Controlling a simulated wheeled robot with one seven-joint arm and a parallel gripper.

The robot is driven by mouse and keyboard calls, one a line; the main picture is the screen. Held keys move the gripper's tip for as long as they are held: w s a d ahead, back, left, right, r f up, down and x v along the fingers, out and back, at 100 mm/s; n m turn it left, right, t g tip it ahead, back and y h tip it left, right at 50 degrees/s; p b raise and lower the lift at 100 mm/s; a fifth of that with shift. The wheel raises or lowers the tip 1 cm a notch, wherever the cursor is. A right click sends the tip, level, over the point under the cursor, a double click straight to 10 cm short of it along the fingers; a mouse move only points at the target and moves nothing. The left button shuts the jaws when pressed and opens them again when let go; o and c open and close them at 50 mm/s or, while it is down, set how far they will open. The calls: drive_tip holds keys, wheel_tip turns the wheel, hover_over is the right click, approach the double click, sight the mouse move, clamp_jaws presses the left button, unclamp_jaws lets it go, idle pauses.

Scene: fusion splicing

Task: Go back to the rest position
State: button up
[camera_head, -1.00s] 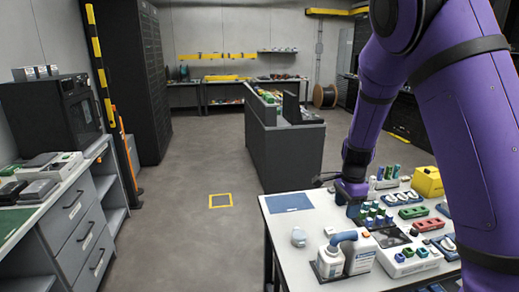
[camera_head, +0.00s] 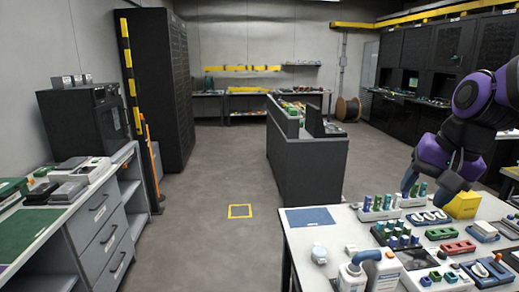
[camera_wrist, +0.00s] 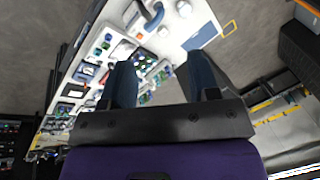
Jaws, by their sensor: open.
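My gripper (camera_head: 412,182) is open and empty, with its blue fingers pointing down above the back part of the white work table (camera_head: 300,240). In the wrist view the two fingers of my gripper (camera_wrist: 160,85) stand well apart, with table items visible below and nothing between them. My purple arm is folded at the right of the head view. Below and beside the gripper stand a white rack with green and blue cylinders (camera_head: 380,208) and a yellow box (camera_head: 462,205).
The table holds bottles (camera_head: 352,277), green and red trays (camera_head: 440,233), a blue mat (camera_head: 310,216) and a round white item (camera_head: 319,253). A grey counter (camera_head: 305,160) stands behind. A drawer bench (camera_head: 85,240) is at left. Open floor lies between, with a yellow-marked square (camera_head: 240,211).

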drive_tip(key=s+r+n+t+h, duration=0.1)
drive_tip(key=s+r+n, duration=0.1)
drive_tip(key=s, duration=0.4)
drive_tip(key=s+r+n+t, duration=0.1)
drive_tip(key=s+n, duration=0.2)
drive_tip(key=s, duration=0.3)
drive_tip(key=shift+s+r+n+h, duration=0.2)
drive_tip(key=shift+r+n+h, duration=0.1)
drive_tip(key=shift+r+h, duration=0.1)
drive_tip(key=shift+c, duration=0.2)
idle(1.9)
